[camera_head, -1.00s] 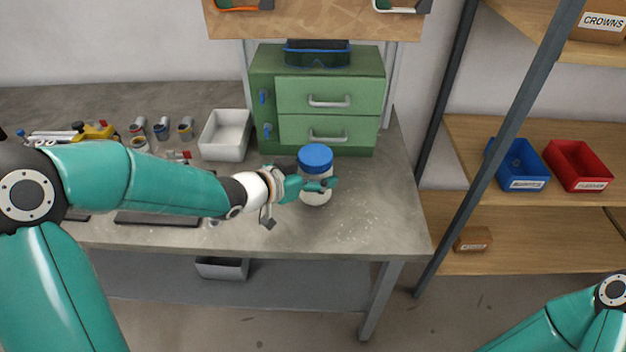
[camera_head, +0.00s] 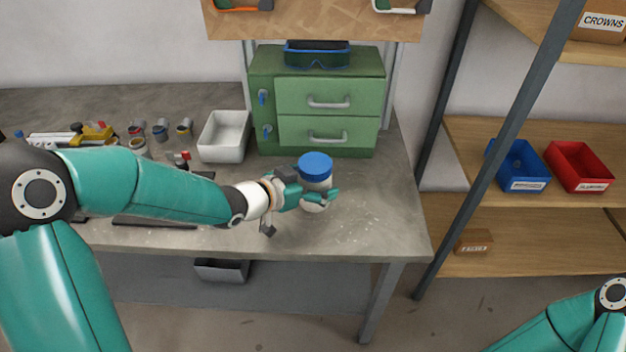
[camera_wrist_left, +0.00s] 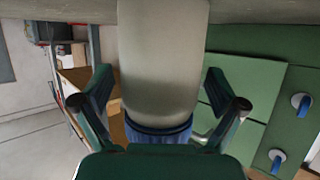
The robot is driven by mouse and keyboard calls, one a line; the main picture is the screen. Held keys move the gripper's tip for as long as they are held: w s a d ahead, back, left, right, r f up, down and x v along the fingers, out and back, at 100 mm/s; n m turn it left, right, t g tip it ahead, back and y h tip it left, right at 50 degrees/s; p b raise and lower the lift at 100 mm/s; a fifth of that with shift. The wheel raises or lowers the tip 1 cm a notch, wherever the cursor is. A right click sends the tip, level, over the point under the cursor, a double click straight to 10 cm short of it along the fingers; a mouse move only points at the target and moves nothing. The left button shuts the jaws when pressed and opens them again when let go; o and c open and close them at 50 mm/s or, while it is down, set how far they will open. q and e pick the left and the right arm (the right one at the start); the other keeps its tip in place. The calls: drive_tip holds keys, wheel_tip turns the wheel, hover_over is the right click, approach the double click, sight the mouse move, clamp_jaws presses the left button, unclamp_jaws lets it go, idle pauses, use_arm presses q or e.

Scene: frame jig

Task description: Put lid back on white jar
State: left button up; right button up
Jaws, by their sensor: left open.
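The white jar (camera_head: 317,186) stands on the workbench in front of the green drawer cabinet. Its blue lid (camera_head: 315,165) sits on top and looks level; how tightly it is seated cannot be told. My left gripper (camera_head: 322,195) reaches in from the left at the jar's body, below the lid. In the left wrist view, which is upside down, the pale jar body (camera_wrist_left: 163,60) stands between the two spread fingers, with the blue lid (camera_wrist_left: 160,135) at the lower end. The fingers look apart from the jar. My right gripper is outside the picture.
The green drawer cabinet (camera_head: 327,94) is close behind the jar. A white bin (camera_head: 224,137) and several small cups (camera_head: 160,131) lie to the left. The bench (camera_head: 375,220) is clear right of the jar. A shelf post (camera_head: 497,150) stands farther right.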

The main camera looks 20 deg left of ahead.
use_arm(q)
drive_tip(key=shift+r, duration=0.15)
drive_tip(key=p+v, duration=0.2)
drive_tip(key=v, duration=1)
drive_tip(key=shift+a, duration=0.1)
